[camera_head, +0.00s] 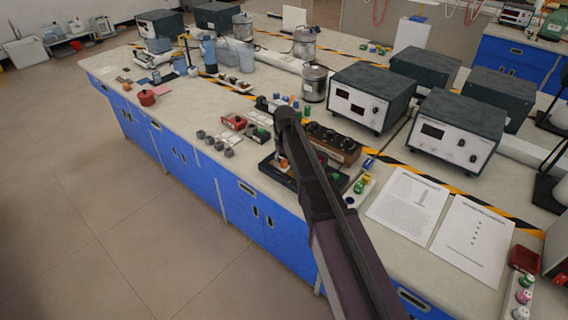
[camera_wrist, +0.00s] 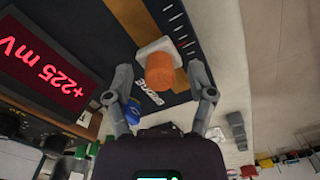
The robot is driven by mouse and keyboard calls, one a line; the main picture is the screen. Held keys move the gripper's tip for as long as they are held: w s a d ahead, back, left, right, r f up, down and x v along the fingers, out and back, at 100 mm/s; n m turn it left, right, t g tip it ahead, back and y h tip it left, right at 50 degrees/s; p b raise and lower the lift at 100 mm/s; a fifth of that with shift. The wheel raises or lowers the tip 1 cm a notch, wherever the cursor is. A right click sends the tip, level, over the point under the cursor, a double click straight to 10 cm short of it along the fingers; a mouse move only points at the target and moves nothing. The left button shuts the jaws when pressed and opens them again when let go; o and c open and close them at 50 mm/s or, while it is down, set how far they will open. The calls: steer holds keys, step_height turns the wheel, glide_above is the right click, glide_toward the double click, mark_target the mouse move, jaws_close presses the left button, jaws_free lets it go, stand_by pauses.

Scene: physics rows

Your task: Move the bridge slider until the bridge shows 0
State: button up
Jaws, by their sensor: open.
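The bridge slider shows in the wrist view as an orange round knob (camera_wrist: 160,72) on a white block (camera_wrist: 150,47). It sits on a dark board (camera_wrist: 172,22) with white scale marks and a label that seems to read BRIDGE. The red-lit display (camera_wrist: 42,72) beside it reads +225 mV, seen tilted. My gripper (camera_wrist: 160,80) is open, with one finger on each side of the knob. Whether either finger touches it I cannot tell. In the head view my arm hides much of the bridge board (camera_head: 271,168).
A wooden box with black knobs (camera_head: 333,142) stands close behind the board. Grey instrument boxes (camera_head: 372,93) and paper sheets (camera_head: 408,203) lie to the right. Small grey blocks (camera_head: 219,145) are left, near the bench's front edge.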

mark_target(291, 173)
jaws_close()
steer(key=shift+s+d, duration=1.15)
steer(key=shift+d, duration=0.3)
jaws_free()
steer(key=shift+w+a, duration=0.1)
steer(key=shift+w, duration=0.05)
